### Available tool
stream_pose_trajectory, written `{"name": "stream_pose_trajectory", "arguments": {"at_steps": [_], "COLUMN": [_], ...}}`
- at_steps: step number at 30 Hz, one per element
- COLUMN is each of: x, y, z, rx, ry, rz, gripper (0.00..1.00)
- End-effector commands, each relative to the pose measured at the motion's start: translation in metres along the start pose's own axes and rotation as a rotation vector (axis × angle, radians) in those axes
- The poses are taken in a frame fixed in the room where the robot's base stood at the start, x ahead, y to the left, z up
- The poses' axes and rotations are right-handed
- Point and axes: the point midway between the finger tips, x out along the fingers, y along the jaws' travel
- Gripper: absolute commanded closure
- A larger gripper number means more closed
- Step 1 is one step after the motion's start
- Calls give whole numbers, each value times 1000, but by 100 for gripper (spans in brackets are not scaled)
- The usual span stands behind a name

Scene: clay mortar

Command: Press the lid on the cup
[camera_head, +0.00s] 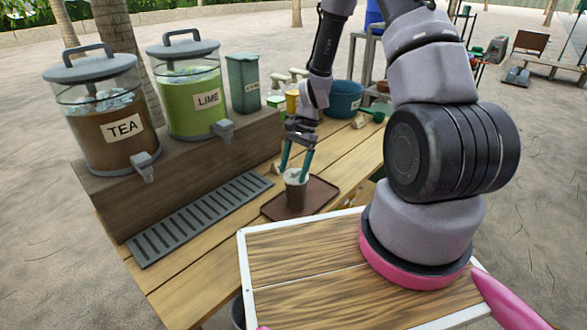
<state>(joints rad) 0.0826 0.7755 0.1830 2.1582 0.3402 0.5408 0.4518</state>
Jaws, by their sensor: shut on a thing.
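A cup (296,197) with dark contents stands upright on a brown tray (322,196) on the wooden table. A pale lid (294,177) shows at the cup's top. My gripper (295,176) comes down from above, its two teal fingers on either side of the lid at the rim. It is shut on the lid. Whether the lid is fully seated on the rim is too small to tell.
Tea (112,120) and lime (193,95) dispensers stand on a wooden riser at the left. A slotted drip grate (200,218) lies before them. Bottles, a green canister (243,82) and a blue tub (343,99) stand behind.

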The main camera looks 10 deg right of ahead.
Motion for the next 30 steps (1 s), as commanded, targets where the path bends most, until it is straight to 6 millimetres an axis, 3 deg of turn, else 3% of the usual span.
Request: {"name": "stream_pose_trajectory", "arguments": {"at_steps": [25, 26, 27, 30], "x": [1, 1, 1, 1], "y": [0, 0, 0, 0], "z": [0, 0, 0, 0], "rx": [0, 0, 0, 0], "ry": [0, 0, 0, 0], "rz": [0, 0, 0, 0], "gripper": [66, 4, 0, 0]}}
